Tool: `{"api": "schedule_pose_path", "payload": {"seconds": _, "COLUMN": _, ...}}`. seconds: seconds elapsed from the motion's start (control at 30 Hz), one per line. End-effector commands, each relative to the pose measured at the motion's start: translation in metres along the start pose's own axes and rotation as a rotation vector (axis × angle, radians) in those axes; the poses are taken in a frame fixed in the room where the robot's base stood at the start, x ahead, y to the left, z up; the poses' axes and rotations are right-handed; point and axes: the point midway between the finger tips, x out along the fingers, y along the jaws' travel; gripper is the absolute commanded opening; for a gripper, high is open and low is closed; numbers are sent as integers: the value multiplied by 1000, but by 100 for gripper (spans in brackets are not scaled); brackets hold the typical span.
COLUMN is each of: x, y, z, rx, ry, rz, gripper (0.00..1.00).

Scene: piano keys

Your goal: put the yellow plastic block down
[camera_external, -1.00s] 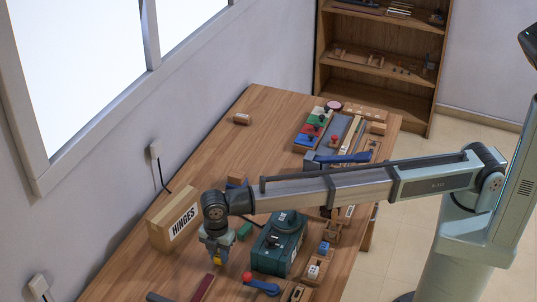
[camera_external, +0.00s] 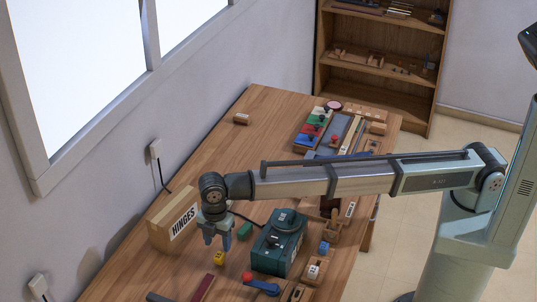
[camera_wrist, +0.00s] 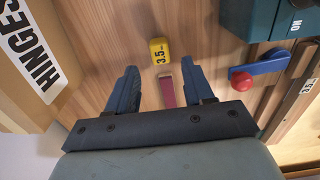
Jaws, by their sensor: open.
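The yellow plastic block (camera_external: 219,258) rests on the wooden table, below my gripper in the external view. In the wrist view the yellow block (camera_wrist: 160,50) shows dark markings that look like "3.5" and lies just beyond the fingertips, apart from them. My gripper (camera_external: 217,240) is open and empty, pointing down above the table; its two blue fingers (camera_wrist: 160,75) stand apart in the wrist view.
A box marked HINGES (camera_external: 174,221) stands left of my gripper. A teal machine (camera_external: 278,243) stands to the right, with a blue lever with a red knob (camera_external: 262,285) near it. A dark red bar (camera_external: 203,288) lies in front. The table's far left is mostly clear.

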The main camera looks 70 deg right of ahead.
Motion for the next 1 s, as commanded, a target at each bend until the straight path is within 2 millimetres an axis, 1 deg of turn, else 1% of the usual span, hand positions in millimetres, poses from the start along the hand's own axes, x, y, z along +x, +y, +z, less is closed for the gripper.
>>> {"api": "schedule_pose_path", "payload": {"seconds": 0.03, "x": -11, "y": 1, "z": 0, "rx": 0, "ry": 1, "rz": 1, "gripper": 52}}
{"api": "schedule_pose_path", "payload": {"seconds": 0.2, "x": -38, "y": 1, "z": 0, "rx": 0, "ry": 0, "rz": 1, "gripper": 52}}
{"api": "schedule_pose_path", "payload": {"seconds": 0.4, "x": -57, "y": 0, "z": 0, "rx": 0, "ry": 0, "rz": 0, "gripper": 52}}
{"api": "schedule_pose_path", "payload": {"seconds": 0.53, "x": -62, "y": 0, "z": 0, "rx": 0, "ry": 0, "rz": -1, "gripper": 52}}
{"api": "schedule_pose_path", "payload": {"seconds": 0.8, "x": -62, "y": 0, "z": 0, "rx": 0, "ry": 0, "rz": -1, "gripper": 52}}
{"api": "schedule_pose_path", "payload": {"seconds": 0.9, "x": -62, "y": 2, "z": 2, "rx": 4, "ry": 0, "rz": 0, "gripper": 61}}
{"api": "schedule_pose_path", "payload": {"seconds": 1.0, "x": -64, "y": 9, "z": 13, "rx": 18, "ry": 1, "rz": 2, "gripper": 71}}
